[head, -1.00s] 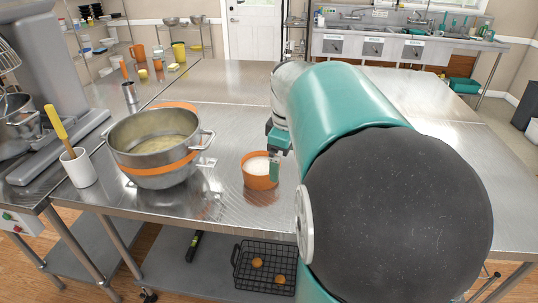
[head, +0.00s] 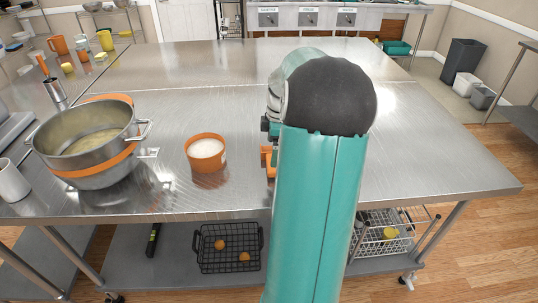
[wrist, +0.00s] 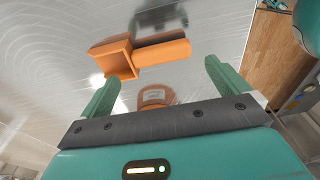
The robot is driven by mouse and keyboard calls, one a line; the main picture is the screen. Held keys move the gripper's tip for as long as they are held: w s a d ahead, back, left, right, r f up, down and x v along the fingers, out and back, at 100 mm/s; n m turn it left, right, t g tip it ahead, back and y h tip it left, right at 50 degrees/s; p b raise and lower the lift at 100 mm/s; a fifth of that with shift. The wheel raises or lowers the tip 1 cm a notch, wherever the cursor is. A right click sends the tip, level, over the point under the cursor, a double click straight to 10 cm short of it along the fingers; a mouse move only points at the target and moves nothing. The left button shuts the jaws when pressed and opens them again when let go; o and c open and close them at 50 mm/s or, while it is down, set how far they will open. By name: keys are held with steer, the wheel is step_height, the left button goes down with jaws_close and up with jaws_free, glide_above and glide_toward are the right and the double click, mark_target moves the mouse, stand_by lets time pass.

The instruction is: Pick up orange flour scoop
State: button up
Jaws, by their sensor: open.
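The orange flour scoop (wrist: 117,57) lies on the steel table in the wrist view, its squared head at left and its handle toward the right. In the head view only a small orange part of it (head: 266,157) shows beside my arm, which hides the rest. My gripper (wrist: 165,71) is open and empty. In the wrist picture its two green fingers point toward the scoop, with the handle beyond and between their tips. The scoop is not between the finger pads. In the head view the fingers are hidden behind my arm.
An orange bowl of white flour (head: 207,154) stands left of the scoop. A large steel pot with an orange band (head: 88,165) stands farther left. The steel table (head: 430,150) is clear to the right. A wire basket (head: 229,262) sits on the lower shelf.

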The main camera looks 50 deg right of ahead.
steer(key=shift+w+a+f, duration=0.1)
steer(key=shift+f, duration=1.25)
steer(key=shift+w+a+f, duration=0.1)
steer(key=shift+f, duration=1.25)
steer(key=c, duration=0.8)
steer(key=shift+r, duration=0.1)
steer(key=shift+r, duration=0.5)
step_height(320, 180, up, 2)
steer(key=shift+r, duration=0.25)
steer(key=w+a+r, duration=0.3)
steer(key=a+r, duration=0.6)
steer(key=a, duration=0.4)
steer(key=shift+a+r, duration=0.2)
steer(key=shift+a, duration=0.1)
